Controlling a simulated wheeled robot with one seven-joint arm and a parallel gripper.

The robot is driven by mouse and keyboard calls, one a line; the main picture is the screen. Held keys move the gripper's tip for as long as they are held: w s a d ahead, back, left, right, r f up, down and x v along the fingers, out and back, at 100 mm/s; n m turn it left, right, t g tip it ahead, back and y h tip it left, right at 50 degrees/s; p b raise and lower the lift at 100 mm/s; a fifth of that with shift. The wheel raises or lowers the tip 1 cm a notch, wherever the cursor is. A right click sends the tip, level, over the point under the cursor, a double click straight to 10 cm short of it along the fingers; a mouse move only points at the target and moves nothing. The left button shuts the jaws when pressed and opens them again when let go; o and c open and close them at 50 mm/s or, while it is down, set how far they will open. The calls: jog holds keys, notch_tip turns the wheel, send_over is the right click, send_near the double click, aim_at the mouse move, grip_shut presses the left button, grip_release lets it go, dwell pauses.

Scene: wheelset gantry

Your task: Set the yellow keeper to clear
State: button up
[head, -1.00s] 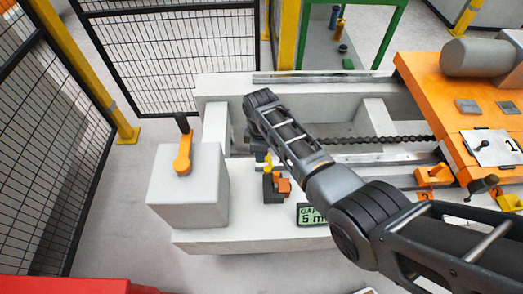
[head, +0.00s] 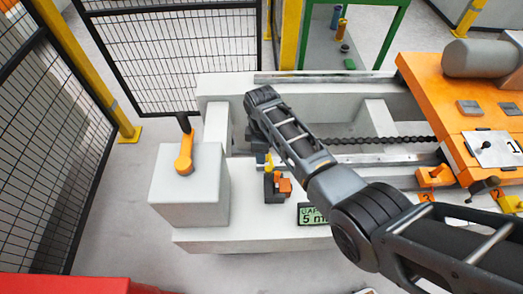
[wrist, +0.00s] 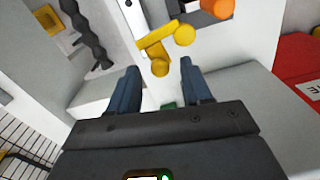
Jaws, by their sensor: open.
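The yellow keeper (wrist: 157,45) shows in the wrist view as a short bar with round knobs, just ahead of my gripper. One knob lies between the fingertips in the picture; I cannot tell whether they touch it. In the head view, a small yellow part (head: 268,161) shows beside my wrist, above a dark block with an orange piece (head: 284,186). My gripper (wrist: 158,68) is open, with its two dark blue fingers apart and nothing clearly held. In the head view my arm hides most of the gripper.
A white box (head: 190,190) with an orange lever (head: 185,152) stands left of the keeper. A gap display (head: 311,215) sits on the white bed's front. An orange carriage (head: 455,110) is at right. Mesh fencing (head: 175,60) closes the back and left.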

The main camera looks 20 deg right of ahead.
notch_tip(320, 180, up, 7)
jog(key=shift+p, duration=0.3)
dwell(0.5)
